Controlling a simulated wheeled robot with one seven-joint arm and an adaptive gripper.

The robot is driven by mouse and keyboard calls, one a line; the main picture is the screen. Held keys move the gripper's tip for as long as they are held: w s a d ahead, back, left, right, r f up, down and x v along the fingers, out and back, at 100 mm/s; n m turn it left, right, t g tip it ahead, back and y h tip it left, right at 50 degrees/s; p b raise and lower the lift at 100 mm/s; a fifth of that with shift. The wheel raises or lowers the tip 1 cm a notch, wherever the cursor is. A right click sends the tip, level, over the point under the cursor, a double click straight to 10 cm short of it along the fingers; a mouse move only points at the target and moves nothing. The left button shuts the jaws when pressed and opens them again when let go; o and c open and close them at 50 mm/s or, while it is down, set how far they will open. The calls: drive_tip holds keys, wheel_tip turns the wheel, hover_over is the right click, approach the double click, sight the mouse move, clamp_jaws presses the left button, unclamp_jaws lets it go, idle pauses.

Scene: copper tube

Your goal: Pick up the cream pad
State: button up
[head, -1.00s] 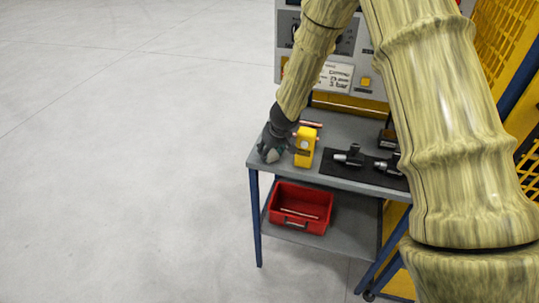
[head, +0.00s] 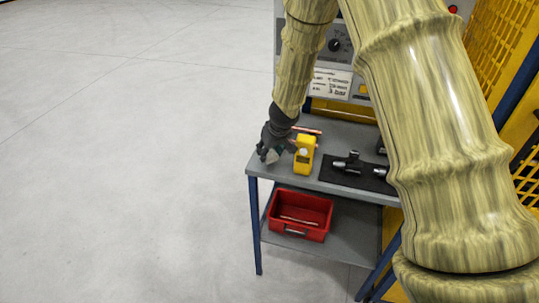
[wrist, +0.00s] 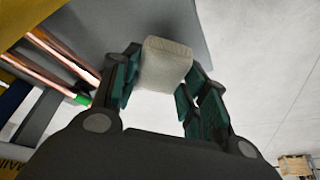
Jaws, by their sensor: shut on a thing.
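The cream pad (wrist: 165,62) is a small pale block with rounded edges. In the wrist view it sits between the teal-faced fingers of my gripper (wrist: 160,82), which are shut on it from both sides. In the head view my gripper (head: 271,150) is at the left end of the grey bench top (head: 338,132), just left of a yellow device (head: 305,155). The pad is mostly hidden by the fingers there, and I cannot tell how far it is above the bench.
Copper tubes (wrist: 62,66) lie beside my gripper. A black mat (head: 335,176) with dark tools lies right of the yellow device. A red bin (head: 300,214) stands on the lower shelf. A control panel stands behind. Open floor (head: 120,150) lies left.

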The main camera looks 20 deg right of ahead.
drive_tip(key=shift+s+a+b, duration=0.15)
drive_tip(key=shift+s+b, duration=0.4)
drive_tip(key=shift+s, duration=0.05)
drive_tip(key=s+a+r+b, duration=0.1)
drive_tip(key=s+a+b, duration=0.2)
drive_tip(key=s, duration=1.1)
drive_tip(key=b, duration=0.2)
drive_tip(key=shift+s+a+r+b, duration=0.15)
drive_tip(key=shift+a+r+b, duration=0.05)
drive_tip(key=shift+r+b, duration=0.2)
